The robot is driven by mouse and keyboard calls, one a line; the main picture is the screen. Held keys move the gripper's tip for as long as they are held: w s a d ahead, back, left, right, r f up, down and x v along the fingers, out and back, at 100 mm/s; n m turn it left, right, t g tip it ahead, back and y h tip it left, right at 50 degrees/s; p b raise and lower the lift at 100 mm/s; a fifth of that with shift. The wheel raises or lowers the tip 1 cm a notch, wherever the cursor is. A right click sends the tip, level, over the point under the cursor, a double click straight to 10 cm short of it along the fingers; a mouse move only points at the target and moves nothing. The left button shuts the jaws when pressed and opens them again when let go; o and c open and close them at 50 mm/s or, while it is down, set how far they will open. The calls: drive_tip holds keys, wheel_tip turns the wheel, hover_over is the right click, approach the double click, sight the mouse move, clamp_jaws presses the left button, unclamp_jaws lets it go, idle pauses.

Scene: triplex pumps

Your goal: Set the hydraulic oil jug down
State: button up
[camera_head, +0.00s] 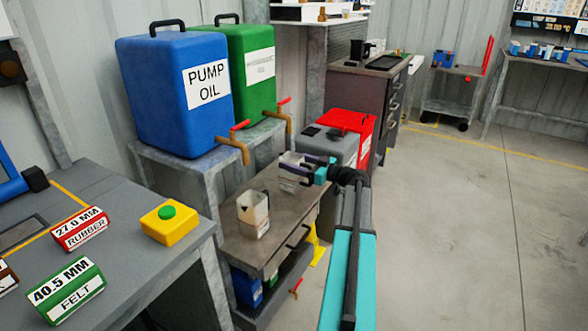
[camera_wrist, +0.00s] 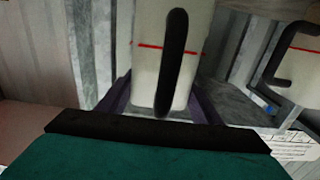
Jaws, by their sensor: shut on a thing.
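My gripper (camera_head: 300,171) is shut on a whitish jug (camera_head: 292,160) at the far end of a grey-brown bench top (camera_head: 284,202). I take it for the hydraulic oil jug, but its label is not readable. In the wrist view the held jug (camera_wrist: 148,60) has a black handle and a red line, with the dark purple fingers on either side. It looks upright. I cannot tell whether its base touches the bench top. A second, similar jug (camera_head: 252,216) stands upright nearer on the same top and shows at the right of the wrist view (camera_wrist: 302,55).
A blue pump oil tank (camera_head: 160,105) and a green tank (camera_head: 240,75) with red-handled taps stand on a metal stand behind. A grey container (camera_head: 332,143) and a red one (camera_head: 352,124) stand beyond my gripper. Bare bench top lies between the jugs. Open floor (camera_head: 450,220) is at right.

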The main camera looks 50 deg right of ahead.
drive_tip(key=shift+f, duration=1.25)
drive_tip(key=shift+f+b, duration=0.15)
drive_tip(key=shift+b, duration=0.3)
drive_tip(key=o, duration=1.5)
drive_tip(key=shift+c, duration=0.2)
drive_tip(key=shift+r+p, duration=0.2)
drive_tip(key=shift+p, duration=0.15)
drive_tip(key=v, duration=1.2)
drive_tip(key=shift+p, duration=0.45)
drive_tip(key=shift+s+f, duration=0.1)
